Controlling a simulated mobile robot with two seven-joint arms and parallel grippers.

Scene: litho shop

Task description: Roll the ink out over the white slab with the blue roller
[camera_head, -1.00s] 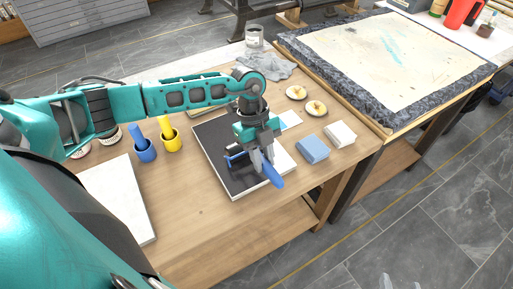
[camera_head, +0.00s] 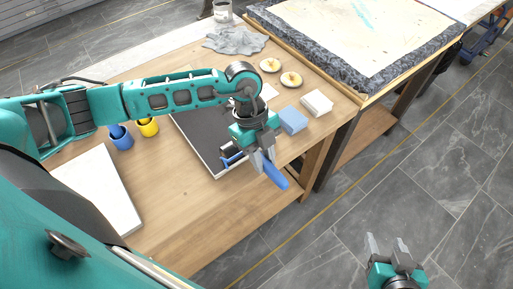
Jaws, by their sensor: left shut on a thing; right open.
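The white slab (camera_head: 227,173) lies on the wooden table; black ink (camera_head: 197,128) covers most of its visible top, and pale rim shows along its near edges. My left gripper (camera_head: 264,158) is shut on the blue roller's handle (camera_head: 275,176), which sticks out past the slab's near right edge. The roller's blue frame (camera_head: 232,160) and dark drum are low over the slab's near right part; contact is unclear. The gripper hides part of the slab there. My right gripper (camera_head: 386,245) is open and empty over the floor at lower right.
A blue block (camera_head: 292,120) and a white block (camera_head: 317,103) lie right of the slab. Blue (camera_head: 121,138) and yellow (camera_head: 148,127) cups stand left of it. A white sheet or board (camera_head: 98,190) lies nearer left. Two small dishes sit behind.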

